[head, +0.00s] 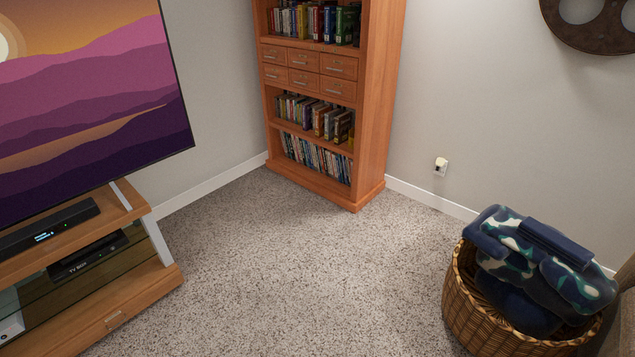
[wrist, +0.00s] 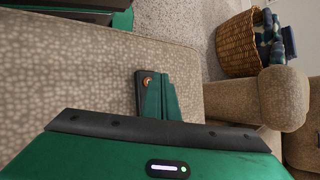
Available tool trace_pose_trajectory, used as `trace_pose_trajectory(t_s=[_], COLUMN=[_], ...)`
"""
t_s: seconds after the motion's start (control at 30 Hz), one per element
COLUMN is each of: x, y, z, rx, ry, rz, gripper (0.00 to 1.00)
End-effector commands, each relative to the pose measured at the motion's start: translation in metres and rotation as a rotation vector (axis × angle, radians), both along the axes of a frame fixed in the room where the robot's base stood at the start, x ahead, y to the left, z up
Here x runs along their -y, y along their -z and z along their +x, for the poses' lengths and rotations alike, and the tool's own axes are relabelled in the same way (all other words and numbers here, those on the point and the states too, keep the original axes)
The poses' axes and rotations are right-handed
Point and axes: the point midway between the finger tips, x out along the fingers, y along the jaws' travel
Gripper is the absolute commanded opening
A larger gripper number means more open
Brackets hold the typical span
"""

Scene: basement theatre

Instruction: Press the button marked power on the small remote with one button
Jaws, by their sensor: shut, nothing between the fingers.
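A small black remote (wrist: 139,100) with one round orange button (wrist: 147,82) lies on the beige dotted fabric of the sofa (wrist: 60,95), in the middle of the wrist view. Any mark on the button is too small to read. My gripper (wrist: 160,76) is shut and empty. Its green fingers overlap the right part of the remote in the picture, with the tips close beside the button. I cannot tell whether they touch the remote. Neither the remote nor my gripper is in the head view.
A wicker basket (head: 467,310) of folded blankets (head: 540,255) stands on the carpet; the basket also shows in the wrist view (wrist: 237,45). A sofa arm (wrist: 284,98) rises right of the remote. A television stand (head: 150,285) and bookcase (head: 376,120) border open carpet (head: 300,270).

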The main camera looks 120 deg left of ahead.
Motion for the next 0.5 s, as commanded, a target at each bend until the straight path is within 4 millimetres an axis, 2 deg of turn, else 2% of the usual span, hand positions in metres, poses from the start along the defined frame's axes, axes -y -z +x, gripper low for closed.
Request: trace_pose_trajectory(t_s=[0.5], x=[0.0000], y=[0.0064], z=[-0.0024], rx=[0.000], ry=[0.001], rz=[0.001], gripper=[0.00])
